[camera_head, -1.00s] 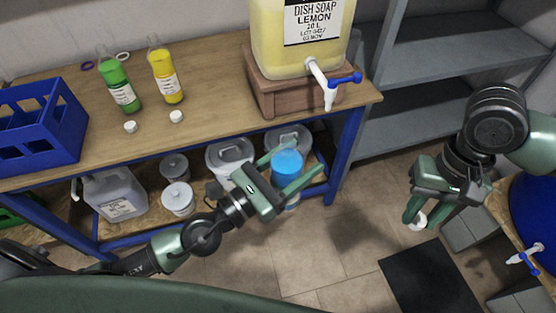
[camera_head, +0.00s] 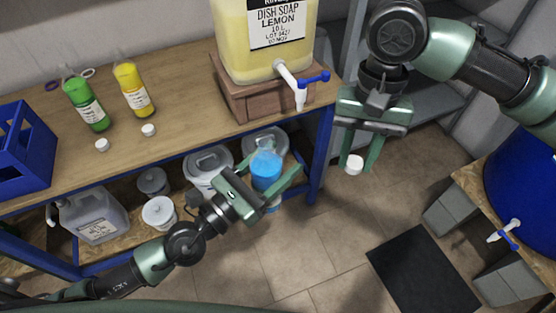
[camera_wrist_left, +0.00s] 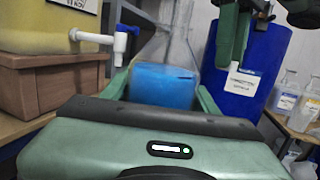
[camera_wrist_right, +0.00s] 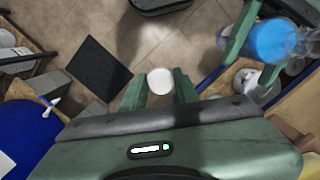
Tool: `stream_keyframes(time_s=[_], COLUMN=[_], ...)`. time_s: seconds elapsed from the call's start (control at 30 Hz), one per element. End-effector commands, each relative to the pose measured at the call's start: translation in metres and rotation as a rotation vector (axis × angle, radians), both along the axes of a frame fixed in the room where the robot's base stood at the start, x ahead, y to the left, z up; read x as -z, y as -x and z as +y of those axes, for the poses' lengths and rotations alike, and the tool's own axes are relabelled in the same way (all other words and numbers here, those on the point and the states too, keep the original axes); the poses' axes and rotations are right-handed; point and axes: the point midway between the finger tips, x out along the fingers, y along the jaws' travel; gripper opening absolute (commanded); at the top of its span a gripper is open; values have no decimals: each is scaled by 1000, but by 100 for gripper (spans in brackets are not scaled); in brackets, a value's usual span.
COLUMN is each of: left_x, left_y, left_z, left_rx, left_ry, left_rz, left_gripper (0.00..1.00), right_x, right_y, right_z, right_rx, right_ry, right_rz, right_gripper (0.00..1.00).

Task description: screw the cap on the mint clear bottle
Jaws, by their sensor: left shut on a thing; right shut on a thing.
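A clear bottle with blue liquid (camera_head: 266,168) is held between the fingers of my left gripper (camera_head: 274,172), in front of the bench. In the left wrist view the bottle (camera_wrist_left: 163,84) stands roughly upright between the fingers, with its clear upper part above the liquid. My right gripper (camera_head: 359,160) is shut on a white cap (camera_head: 353,165), held low between its fingertips. The cap is to the right of the bottle and apart from it. The right wrist view shows the cap (camera_wrist_right: 160,81) and the bottle (camera_wrist_right: 272,42) off to the right.
The bench (camera_head: 180,125) carries a lemon soap drum (camera_head: 265,50) with a tap, a green bottle (camera_head: 86,104), a yellow bottle (camera_head: 132,90), two loose caps and a blue crate (camera_head: 22,150). Tubs fill the lower shelf. A blue drum (camera_head: 520,185) stands right.

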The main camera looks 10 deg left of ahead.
Motion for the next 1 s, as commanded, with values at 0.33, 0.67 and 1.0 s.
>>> stream_keyframes(time_s=[0.33,0.67,1.0], left_x=[-2,-2,-2], left_y=[0,0,0], left_z=[0,0,0], left_rx=[-1,-1,-1], left_ry=[3,3,3], left_rz=[-4,-4,-4], left_gripper=[0,0,0], right_x=[-83,-118,-119], right_y=[-6,9,10], right_z=[110,160,162], right_rx=[72,115,117], right_ry=[2,2,2], right_rz=[-4,1,2], right_gripper=[0,0,0])
